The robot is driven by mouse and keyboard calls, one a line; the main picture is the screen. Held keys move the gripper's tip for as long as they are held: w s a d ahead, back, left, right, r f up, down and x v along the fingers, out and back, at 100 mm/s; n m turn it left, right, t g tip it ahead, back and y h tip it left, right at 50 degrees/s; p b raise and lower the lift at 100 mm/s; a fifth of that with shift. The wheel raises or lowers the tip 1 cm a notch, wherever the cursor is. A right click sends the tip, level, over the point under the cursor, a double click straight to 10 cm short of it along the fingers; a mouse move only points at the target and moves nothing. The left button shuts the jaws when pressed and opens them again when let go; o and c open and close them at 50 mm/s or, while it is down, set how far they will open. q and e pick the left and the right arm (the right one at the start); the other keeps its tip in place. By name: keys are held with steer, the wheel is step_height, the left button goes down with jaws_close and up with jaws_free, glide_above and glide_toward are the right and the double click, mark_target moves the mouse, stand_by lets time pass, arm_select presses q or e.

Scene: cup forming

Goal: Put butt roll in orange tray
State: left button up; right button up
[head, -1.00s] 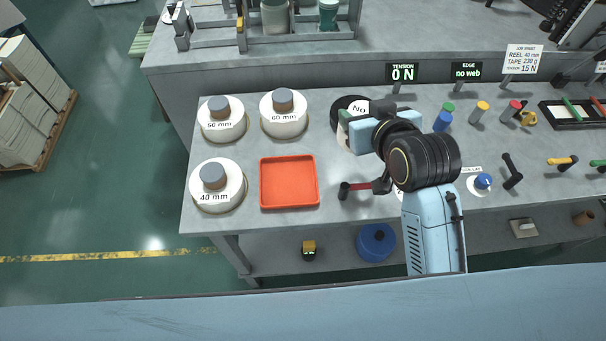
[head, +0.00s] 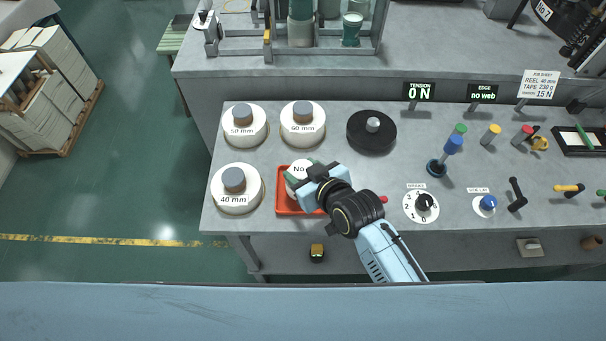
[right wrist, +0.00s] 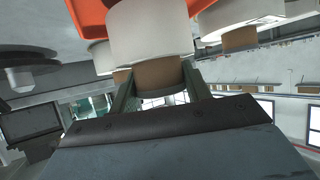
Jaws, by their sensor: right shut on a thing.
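The butt roll (head: 298,167) is a white roll marked "No", its label partly hidden by my gripper. My right gripper (head: 311,178) is shut on it, over the orange tray (head: 284,208). In the right wrist view the fingers (right wrist: 160,85) close on the brown core (right wrist: 158,73) below the white roll (right wrist: 150,35). The orange tray (right wrist: 88,18) shows behind the roll there. I cannot tell whether the roll touches the tray floor. The tray's right part is hidden under my gripper. My left gripper is not in view.
White rolls marked 40 mm (head: 234,201), 50 mm (head: 243,136) and 60 mm (head: 303,136) stand left of and behind the tray. A bare black disc with a spindle (head: 372,135) is at the back right. Knobs and levers fill the right of the bench.

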steer(key=shift+f, duration=0.8)
steer(key=shift+f, duration=0.15)
steer(key=o, duration=1.1)
steer(key=shift+c, duration=0.2)
steer(key=shift+s+d+r, duration=0.1)
steer(key=shift+s+r, duration=0.05)
steer(key=shift+r, duration=0.1)
steer(key=p+v, duration=0.1)
steer(key=v, duration=1)
steer(key=shift+s+d+r, duration=0.15)
steer(key=shift+s, duration=0.1)
